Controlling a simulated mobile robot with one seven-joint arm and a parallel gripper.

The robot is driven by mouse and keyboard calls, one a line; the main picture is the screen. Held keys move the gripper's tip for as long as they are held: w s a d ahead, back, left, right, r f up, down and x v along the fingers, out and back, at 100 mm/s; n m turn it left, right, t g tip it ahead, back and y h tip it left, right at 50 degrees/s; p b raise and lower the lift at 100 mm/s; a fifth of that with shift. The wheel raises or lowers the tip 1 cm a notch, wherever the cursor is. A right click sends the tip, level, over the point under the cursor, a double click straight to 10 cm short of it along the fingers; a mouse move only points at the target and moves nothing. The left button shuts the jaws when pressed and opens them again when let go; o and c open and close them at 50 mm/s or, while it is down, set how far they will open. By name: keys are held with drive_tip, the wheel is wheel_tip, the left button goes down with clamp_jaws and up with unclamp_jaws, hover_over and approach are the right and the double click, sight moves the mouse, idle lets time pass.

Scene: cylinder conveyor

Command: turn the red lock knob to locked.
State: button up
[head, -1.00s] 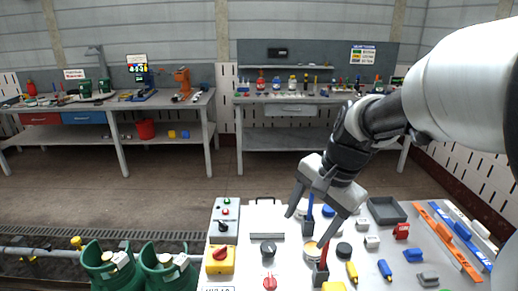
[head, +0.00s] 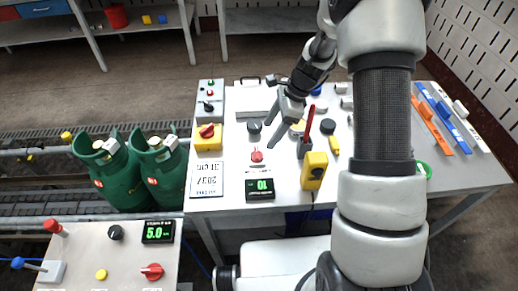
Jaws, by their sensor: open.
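Several red knobs show in the head view. A small red knob (head: 257,156) sits on the white bench top, in front of a black knob (head: 254,127). A red rotary knob (head: 207,131) is on a yellow box (head: 209,146) at the bench's left edge. Another red knob (head: 152,271) is on the near-left panel. I cannot tell from the picture which is the lock knob, or its setting. My gripper (head: 271,126) is open and empty, pointing down-left above the bench, near the black knob and behind the small red knob. It appears apart from both.
A grey holder with a red-handled tool (head: 307,132) and a yellow device (head: 314,171) stand right of the small red knob. A display (head: 260,189) lies in front. Green gas cylinders (head: 112,173) stand left of the bench. My arm hides part of the bench's right side.

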sight(257, 152)
drive_tip(key=x, duration=1)
drive_tip(key=shift+a+f, duration=0.15)
drive_tip(key=c, duration=1.1)
